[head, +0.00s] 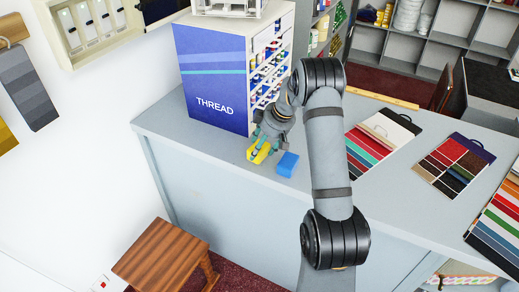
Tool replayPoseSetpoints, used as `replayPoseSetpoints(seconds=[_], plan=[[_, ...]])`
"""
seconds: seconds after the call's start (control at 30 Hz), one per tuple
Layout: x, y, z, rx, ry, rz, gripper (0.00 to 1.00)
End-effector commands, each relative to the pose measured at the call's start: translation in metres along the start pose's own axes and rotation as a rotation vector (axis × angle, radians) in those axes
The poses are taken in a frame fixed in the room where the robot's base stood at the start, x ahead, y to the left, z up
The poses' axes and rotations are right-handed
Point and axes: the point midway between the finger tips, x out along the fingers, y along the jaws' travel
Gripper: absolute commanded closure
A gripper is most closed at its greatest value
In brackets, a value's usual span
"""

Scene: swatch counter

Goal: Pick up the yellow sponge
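The yellow sponge (263,154) is on or just above the grey counter (205,143), near its front edge and right below the thread cabinet. My gripper (259,149) reaches down over the sponge, and part of the gripper crosses in front of it. The fingers are small and partly hidden, so I cannot tell whether they grip the sponge or only stand around it. A blue sponge-like block (288,164) lies on the counter just right of the yellow sponge, a small gap away.
The blue thread cabinet (215,85) stands close behind my gripper. Swatch boards, one striped (375,140) and one checked (452,167), lie to the right. A wooden stool (165,255) stands in front. The counter left of the sponge is clear.

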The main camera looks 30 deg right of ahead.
Motion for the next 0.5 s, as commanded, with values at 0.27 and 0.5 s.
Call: replayPoseSetpoints(seconds=[0.27, 0.5], plan=[[-0.033, 0.002, -0.015, -0.003, 0.006, 0.008, 0.6], [-0.081, 0.04, 0.013, 0.003, 0.003, 0.007, 0.6]])
